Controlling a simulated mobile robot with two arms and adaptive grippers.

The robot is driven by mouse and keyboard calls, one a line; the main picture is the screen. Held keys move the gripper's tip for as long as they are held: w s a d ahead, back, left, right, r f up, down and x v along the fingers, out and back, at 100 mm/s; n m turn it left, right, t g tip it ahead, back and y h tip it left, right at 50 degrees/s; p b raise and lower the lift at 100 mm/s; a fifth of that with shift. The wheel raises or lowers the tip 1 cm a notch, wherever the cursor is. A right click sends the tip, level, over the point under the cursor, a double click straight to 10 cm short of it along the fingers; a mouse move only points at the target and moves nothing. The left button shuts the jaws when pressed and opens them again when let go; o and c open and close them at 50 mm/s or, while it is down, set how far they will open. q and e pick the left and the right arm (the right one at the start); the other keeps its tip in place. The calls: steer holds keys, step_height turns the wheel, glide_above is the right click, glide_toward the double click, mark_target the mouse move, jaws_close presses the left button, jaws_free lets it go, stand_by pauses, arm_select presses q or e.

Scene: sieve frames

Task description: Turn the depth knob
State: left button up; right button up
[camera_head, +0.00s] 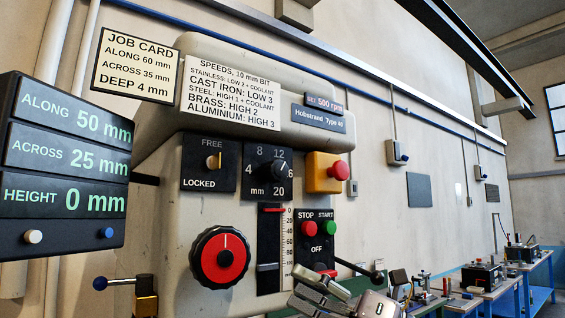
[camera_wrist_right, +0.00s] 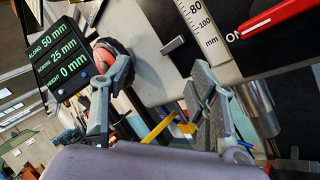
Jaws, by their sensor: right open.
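The depth knob (camera_head: 268,167) is a black round knob on a dark plate marked 4, 8, 12, 16 and 20 mm, on the machine's front. Its pale pointer mark faces right, close to the partly covered 16. My right gripper (camera_head: 308,287) is low in the head view, below the STOP/START panel, well below the knob and a little to its right. In the right wrist view it (camera_wrist_right: 160,77) is open with nothing between its fingers. The depth knob does not show in that view. My left gripper is not in view.
A red and black dial (camera_head: 220,258) sits left of the depth scale (camera_head: 287,240). A yellow box with a red button (camera_head: 324,172) is right of the knob. The FREE/LOCKED switch (camera_head: 212,163) is left. A display (camera_head: 66,165) reads along 50, across 25, height 0 mm.

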steer(key=s+r+n+h, duration=0.3)
steer(key=s+r+n, duration=0.35)
steer(key=r, duration=0.25)
steer(key=t+h+p, duration=0.2)
steer(key=t+h, duration=0.4)
steer(key=h, duration=0.1)
glide_toward(280, 169)
steer(key=p+x, duration=0.7)
steer(key=x, duration=0.1)
steer(key=shift+a+r, duration=0.1)
steer(key=shift+r, duration=0.05)
steer(key=shift+w+a+p, duration=0.25)
steer(key=shift+w+p, duration=0.05)
steer(key=shift+w, duration=0.15)
steer(key=shift+c, duration=0.6)
steer(key=c, duration=1)
steer(key=shift+c, duration=0.2)
